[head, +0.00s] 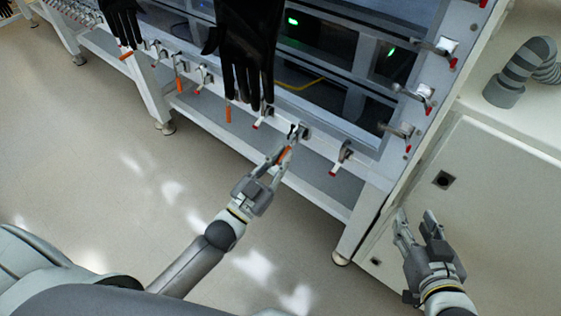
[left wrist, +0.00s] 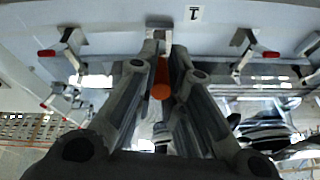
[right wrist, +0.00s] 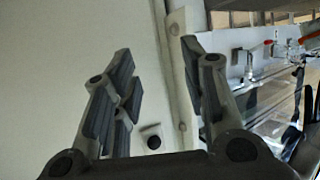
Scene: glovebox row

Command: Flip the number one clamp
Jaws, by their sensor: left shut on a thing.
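The number one clamp (left wrist: 158,36) sits on the glovebox's lower front edge beside a printed label "1" (left wrist: 194,13), seen in the left wrist view. Its orange handle (left wrist: 160,80) lies between the fingers of my left gripper (left wrist: 161,57). In the head view my left gripper (head: 282,158) is shut on this handle, which hangs down from the clamp (head: 297,131); the fingers partly hide it. My right gripper (head: 416,217) is open and empty, in front of the white cabinet at the right. It also shows open in the right wrist view (right wrist: 156,55).
Neighbouring clamps with red tips (head: 341,157) and (head: 262,118) flank the held one. More clamps (head: 404,131) line the right frame post. Black gloves (head: 246,50) hang at the front left of it. A white cabinet (head: 480,200) with a grey hose (head: 522,72) stands right. Floor is clear.

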